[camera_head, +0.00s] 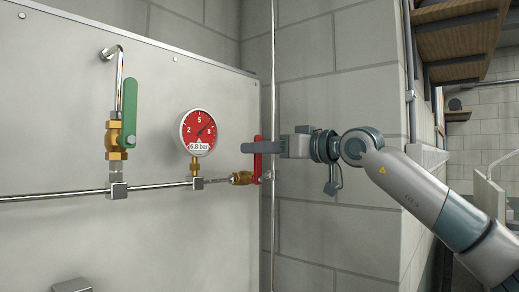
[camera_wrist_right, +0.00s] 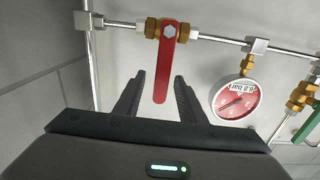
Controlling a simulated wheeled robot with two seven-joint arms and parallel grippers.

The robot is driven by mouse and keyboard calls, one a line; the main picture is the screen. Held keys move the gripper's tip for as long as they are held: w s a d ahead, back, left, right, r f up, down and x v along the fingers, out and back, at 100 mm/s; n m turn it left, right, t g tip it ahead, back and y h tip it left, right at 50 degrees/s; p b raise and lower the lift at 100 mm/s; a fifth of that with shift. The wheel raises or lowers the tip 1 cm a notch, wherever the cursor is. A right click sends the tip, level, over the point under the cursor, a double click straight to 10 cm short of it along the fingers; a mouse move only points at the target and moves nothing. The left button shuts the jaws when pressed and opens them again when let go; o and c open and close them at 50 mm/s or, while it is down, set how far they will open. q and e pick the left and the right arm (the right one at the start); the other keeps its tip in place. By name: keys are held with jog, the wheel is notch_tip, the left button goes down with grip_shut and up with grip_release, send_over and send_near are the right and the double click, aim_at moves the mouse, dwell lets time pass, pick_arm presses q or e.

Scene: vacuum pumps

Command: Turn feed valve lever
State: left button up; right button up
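A red valve lever (camera_head: 257,165) stands near upright on a brass valve (camera_head: 240,178) at the right end of the pipe; my right gripper partly covers it. In the right wrist view the red lever (camera_wrist_right: 165,65) reaches between the two dark fingers of my right gripper (camera_wrist_right: 158,92), with a gap on each side. My right gripper (camera_head: 260,147) is open around the lever. A green lever (camera_head: 129,112) stands upright on another brass valve (camera_head: 114,138) at the left. Which lever is the feed valve's is not marked. My left gripper is not in view.
A round red pressure gauge (camera_head: 198,132) reading 6.8 bar sits on the horizontal pipe (camera_head: 60,197) between the valves. A grey panel (camera_head: 60,100) lies behind them. A thin vertical pipe (camera_head: 274,60) runs close to my right gripper. Wooden shelves (camera_head: 455,45) are at the right.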

jog(key=shift+s+d, duration=0.1)
jog(key=shift+b+v, duration=0.4)
jog(key=shift+v, duration=0.45)
jog(key=b+v, duration=0.2)
jog(key=v, duration=0.4)
dwell(0.5)
dwell(0.4)
